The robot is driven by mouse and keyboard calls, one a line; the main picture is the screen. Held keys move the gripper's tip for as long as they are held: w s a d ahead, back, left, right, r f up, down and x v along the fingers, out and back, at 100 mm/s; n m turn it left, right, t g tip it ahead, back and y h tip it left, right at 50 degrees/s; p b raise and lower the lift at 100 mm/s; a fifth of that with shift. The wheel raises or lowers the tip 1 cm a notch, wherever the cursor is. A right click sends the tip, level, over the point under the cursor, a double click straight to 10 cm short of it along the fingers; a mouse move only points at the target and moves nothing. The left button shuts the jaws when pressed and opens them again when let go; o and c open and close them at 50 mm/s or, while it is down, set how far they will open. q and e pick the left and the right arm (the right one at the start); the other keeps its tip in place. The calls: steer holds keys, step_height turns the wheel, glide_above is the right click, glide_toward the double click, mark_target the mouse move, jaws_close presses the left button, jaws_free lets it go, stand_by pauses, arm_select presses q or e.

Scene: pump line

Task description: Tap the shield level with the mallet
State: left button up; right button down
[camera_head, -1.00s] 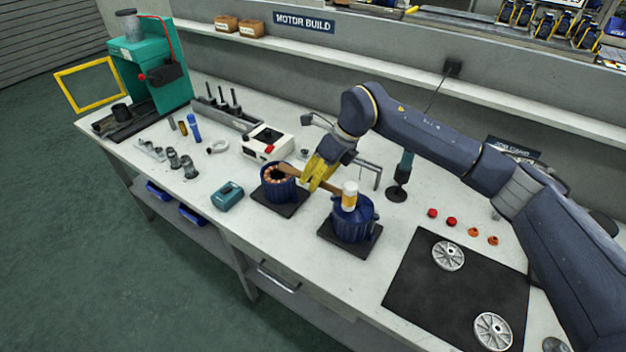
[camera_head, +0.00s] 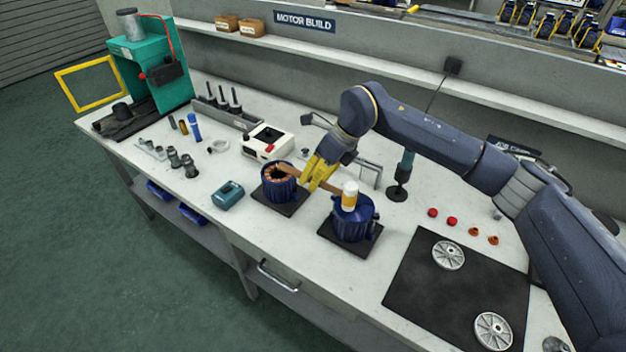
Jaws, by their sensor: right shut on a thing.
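My right gripper (camera_head: 317,174) has yellow fingers and is shut on the wooden handle of the mallet. The mallet's white and amber head (camera_head: 350,196) is upright at the top of the right-hand blue motor (camera_head: 352,222), which stands on a black square base. I cannot tell whether the head touches it. The shield cannot be made out apart from the motor's top, which the mallet partly hides. A second blue motor housing (camera_head: 279,188), open with copper windings showing, stands on its own black base to the left. My left gripper is not in view.
A teal meter (camera_head: 228,195) and a white box (camera_head: 268,143) lie near the open housing. A black mat (camera_head: 455,290) with two grey discs lies at right. Red caps (camera_head: 452,221) and orange parts lie behind it. A teal press (camera_head: 150,65) stands at far left.

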step_height(320, 180, down, 3)
steer(key=shift+r, duration=0.1)
stand_by(0.3)
steer(key=shift+r, duration=2.95)
steer(key=shift+w, duration=0.1)
